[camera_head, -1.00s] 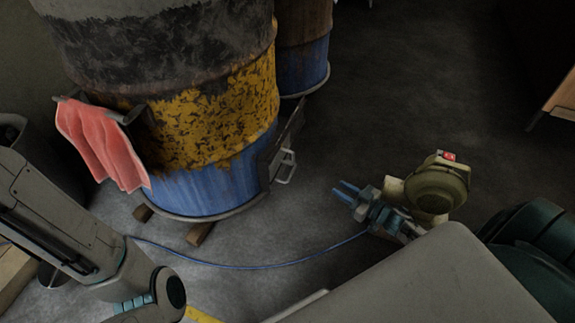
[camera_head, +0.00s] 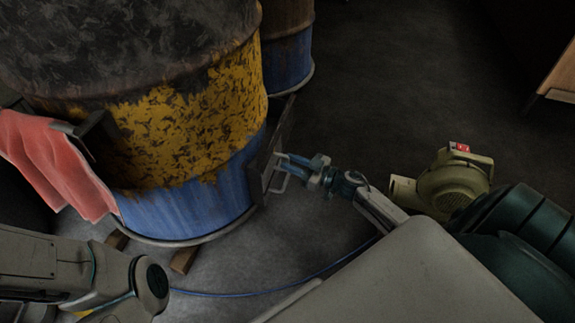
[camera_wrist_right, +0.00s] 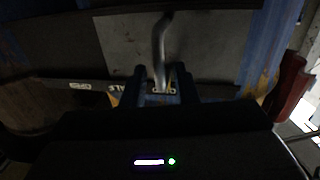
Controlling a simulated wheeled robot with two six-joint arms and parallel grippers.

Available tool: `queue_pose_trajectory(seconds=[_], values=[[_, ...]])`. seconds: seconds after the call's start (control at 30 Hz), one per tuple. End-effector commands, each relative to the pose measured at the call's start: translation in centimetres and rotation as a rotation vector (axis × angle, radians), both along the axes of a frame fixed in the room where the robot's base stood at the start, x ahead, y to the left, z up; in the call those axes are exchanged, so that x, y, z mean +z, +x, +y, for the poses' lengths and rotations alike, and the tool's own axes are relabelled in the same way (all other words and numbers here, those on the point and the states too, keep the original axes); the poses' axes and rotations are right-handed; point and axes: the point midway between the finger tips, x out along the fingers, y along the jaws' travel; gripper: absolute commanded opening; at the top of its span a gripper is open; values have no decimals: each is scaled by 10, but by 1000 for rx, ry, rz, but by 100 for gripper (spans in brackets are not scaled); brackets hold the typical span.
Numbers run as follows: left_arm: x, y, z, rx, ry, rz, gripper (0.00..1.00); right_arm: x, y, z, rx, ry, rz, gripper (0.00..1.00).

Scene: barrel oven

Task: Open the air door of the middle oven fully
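The nearest barrel oven (camera_head: 195,120), with worn yellow paint over a blue base, stands at left in the head view. A dark air door (camera_head: 266,158) with a metal handle (camera_head: 279,184) is low on its right side; how far it stands open I cannot tell. My right gripper (camera_head: 283,161) is at the handle, fingers pointing at the door. In the right wrist view, the fingers (camera_wrist_right: 162,82) are apart, with the bent handle (camera_wrist_right: 161,42) running down between them. I see no clear grip on it. My left gripper is out of view; only its arm shows.
A red cloth (camera_head: 55,160) hangs on the barrel's left side. Another barrel (camera_head: 288,60) stands behind. A beige blower (camera_head: 452,185) with a red switch sits right of my right gripper. A blue cable (camera_head: 270,293) crosses the floor. The floor beyond the door is clear.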

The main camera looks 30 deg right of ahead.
Motion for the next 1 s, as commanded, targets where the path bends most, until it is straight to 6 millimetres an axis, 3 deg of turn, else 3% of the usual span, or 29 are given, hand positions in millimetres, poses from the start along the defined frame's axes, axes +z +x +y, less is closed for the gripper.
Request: queue_pose_trajectory(seconds=[0.17,0.47,0.6,1.0], values=[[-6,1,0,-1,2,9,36,-1,13,7,0,1,0,27],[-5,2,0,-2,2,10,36,0,15,8,0,0,1,27],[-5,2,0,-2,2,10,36,0,15,8,0,0,1,1],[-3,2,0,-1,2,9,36,1,22,0,-1,0,1,0]])
